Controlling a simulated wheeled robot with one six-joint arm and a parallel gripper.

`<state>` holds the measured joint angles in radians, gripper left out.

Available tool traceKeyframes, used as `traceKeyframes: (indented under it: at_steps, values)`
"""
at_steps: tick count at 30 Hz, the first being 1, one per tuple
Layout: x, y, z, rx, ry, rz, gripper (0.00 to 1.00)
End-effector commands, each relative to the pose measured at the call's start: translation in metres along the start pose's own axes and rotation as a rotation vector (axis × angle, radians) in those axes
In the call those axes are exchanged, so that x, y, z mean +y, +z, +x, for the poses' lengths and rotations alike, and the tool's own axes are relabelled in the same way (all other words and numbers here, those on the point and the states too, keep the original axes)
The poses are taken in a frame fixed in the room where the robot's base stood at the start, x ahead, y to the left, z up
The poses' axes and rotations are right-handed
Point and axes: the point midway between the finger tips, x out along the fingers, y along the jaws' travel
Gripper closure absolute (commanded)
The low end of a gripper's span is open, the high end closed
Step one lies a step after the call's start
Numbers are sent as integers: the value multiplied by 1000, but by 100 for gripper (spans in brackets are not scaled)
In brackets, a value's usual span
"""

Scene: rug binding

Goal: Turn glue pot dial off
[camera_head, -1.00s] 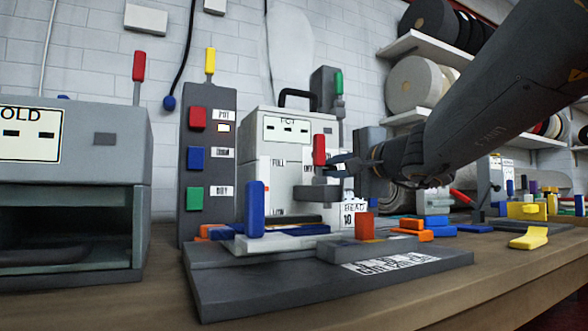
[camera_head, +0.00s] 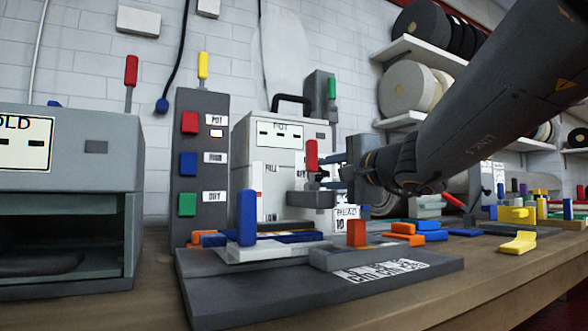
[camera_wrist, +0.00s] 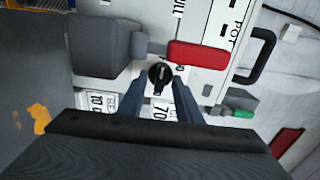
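The glue pot (camera_head: 270,165) is a pale box with a black top handle and a "POT" label. Its dial (camera_wrist: 160,73) is a small round black knob with a pale mark, on the pot's face below a red lever (camera_wrist: 198,54). The lever also shows upright in the head view (camera_head: 311,154). My gripper (camera_wrist: 161,84) is open at the dial, one finger on each side in the wrist view. Whether the fingertips touch the dial is unclear. In the head view my gripper (camera_head: 331,172) comes from the right, its fingers apart.
A grey block (camera_wrist: 100,47) juts out near the dial. A blue upright handle (camera_head: 247,217) and an orange block (camera_head: 356,233) stand in front.

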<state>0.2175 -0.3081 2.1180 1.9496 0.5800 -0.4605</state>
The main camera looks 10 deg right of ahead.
Motion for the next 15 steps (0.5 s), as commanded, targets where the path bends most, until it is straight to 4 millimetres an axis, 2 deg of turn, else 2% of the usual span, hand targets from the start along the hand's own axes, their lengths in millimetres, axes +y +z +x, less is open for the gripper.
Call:
traceKeyframes:
  at_steps: [15]
  values:
    - [-4, 0, -31, 4, 1, 2, 69]
